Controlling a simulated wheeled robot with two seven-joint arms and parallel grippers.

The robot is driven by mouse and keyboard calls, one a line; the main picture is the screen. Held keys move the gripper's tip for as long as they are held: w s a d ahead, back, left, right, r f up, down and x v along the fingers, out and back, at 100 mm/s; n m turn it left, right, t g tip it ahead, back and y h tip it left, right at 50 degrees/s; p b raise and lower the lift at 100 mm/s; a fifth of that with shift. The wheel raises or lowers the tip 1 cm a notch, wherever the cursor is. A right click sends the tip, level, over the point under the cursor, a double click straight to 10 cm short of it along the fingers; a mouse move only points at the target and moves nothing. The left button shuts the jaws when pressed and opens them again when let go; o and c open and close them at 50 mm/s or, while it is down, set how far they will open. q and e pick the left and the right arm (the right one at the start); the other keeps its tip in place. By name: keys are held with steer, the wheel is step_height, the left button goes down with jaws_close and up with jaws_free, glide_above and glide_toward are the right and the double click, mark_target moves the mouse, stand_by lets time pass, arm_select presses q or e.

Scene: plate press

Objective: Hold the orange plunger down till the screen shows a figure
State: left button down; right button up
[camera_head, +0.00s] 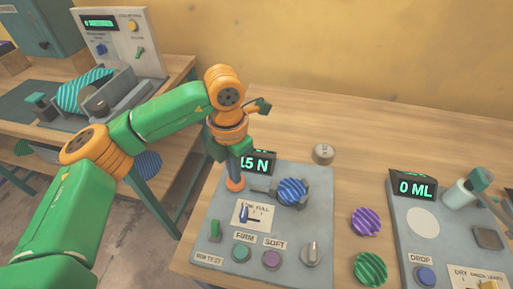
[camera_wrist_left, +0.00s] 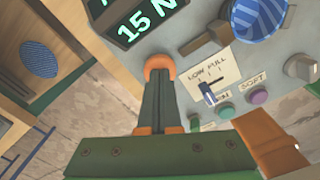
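The orange plunger (camera_head: 235,185) stands at the back left of a grey press panel (camera_head: 322,215). My left gripper (camera_head: 233,170) points down over it, its fingertips at the plunger's top and seemingly touching it. In the left wrist view the fingers (camera_wrist_left: 158,78) are together, with the rounded orange plunger head (camera_wrist_left: 159,62) at their tips. How far down the plunger is cannot be told. The screen (camera_wrist_left: 135,22) reads 15 N in green; in the head view the screen (camera_head: 262,162) is partly hidden behind my gripper. My right gripper is not in view.
A blue striped disc (camera_head: 291,191) sits on the panel beside the plunger. A lever plate, a green toggle and push buttons are in front. Another panel with a 0 ML screen (camera_head: 416,188) is at right. Purple (camera_head: 366,221) and green (camera_head: 370,268) striped discs lie between the panels.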

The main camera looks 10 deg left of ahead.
arm_select(q)
steer(key=shift+r+p, duration=1.85)
steer(key=shift+r, duration=0.75)
steer(key=shift+f, duration=0.1)
